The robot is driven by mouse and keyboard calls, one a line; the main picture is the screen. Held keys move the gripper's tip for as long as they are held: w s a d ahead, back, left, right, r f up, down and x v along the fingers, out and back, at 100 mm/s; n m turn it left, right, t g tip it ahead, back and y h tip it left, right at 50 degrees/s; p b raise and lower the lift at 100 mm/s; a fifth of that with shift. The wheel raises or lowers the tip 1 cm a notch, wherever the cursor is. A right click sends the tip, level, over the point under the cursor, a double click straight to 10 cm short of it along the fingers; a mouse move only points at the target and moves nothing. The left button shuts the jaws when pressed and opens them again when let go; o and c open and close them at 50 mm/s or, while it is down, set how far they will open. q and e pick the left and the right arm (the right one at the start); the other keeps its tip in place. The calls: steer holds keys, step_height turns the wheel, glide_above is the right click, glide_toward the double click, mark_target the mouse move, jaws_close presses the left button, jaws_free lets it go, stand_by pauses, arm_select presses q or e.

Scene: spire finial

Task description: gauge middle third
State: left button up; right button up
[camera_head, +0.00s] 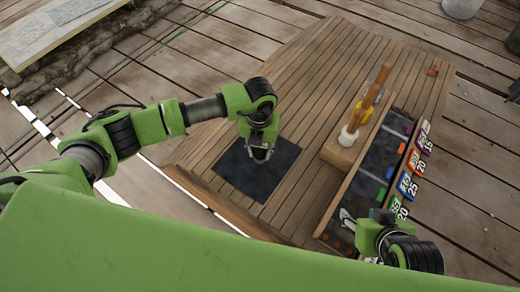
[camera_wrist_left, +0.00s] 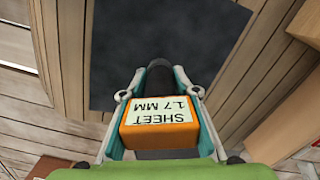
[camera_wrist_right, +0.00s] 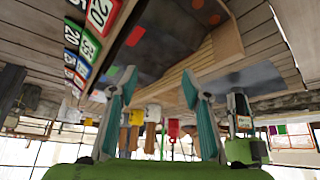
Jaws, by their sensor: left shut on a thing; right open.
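My left gripper (camera_head: 260,146) points down over the dark mat (camera_head: 232,172) on the slatted wooden table. It is shut on an orange gauge (camera_wrist_left: 160,137) with a pale label reading "SHEET 1.7 MM". A dark rounded end (camera_wrist_left: 159,76) shows beyond the label between the fingers, over the mat; whether it touches the mat I cannot tell. My right gripper (camera_head: 350,217) is at the near end of the long dark tray (camera_head: 383,150). In the right wrist view its two teal fingers (camera_wrist_right: 160,95) are spread apart with nothing between them.
A wooden block (camera_head: 343,152) beside the tray carries upright pieces, one white, one yellow (camera_head: 363,112), and a brown stick (camera_head: 378,85). Coloured number cards (camera_head: 407,186) line the tray's right side. A small red item (camera_head: 433,70) lies at the table's far right. The table's middle is clear.

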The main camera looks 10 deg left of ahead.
arm_select(q)
steer(key=shift+f, duration=0.3)
arm_select(e)
steer(key=shift+w+a+r+t, duration=0.15)
steer(key=shift+w+a+t, duration=0.1)
steer(key=shift+w, duration=0.15)
steer(key=shift+w+a+r+t, duration=0.15)
steer(key=shift+w+t, duration=0.1)
steer(key=shift+w, duration=0.1)
arm_select(q)
steer(key=shift+f+b, duration=0.15)
steer(key=shift+b, duration=0.15)
arm_select(e)
steer(key=shift+w+a+r+t, duration=0.2)
steer(key=shift+w+r+t, duration=0.3)
steer(key=shift+w, duration=0.45)
steer(key=shift+r, duration=0.1)
arm_select(q)
steer(key=o, duration=1.4)
steer(key=shift+c, duration=0.2)
arm_select(e)
steer(key=shift+d, duration=0.1)
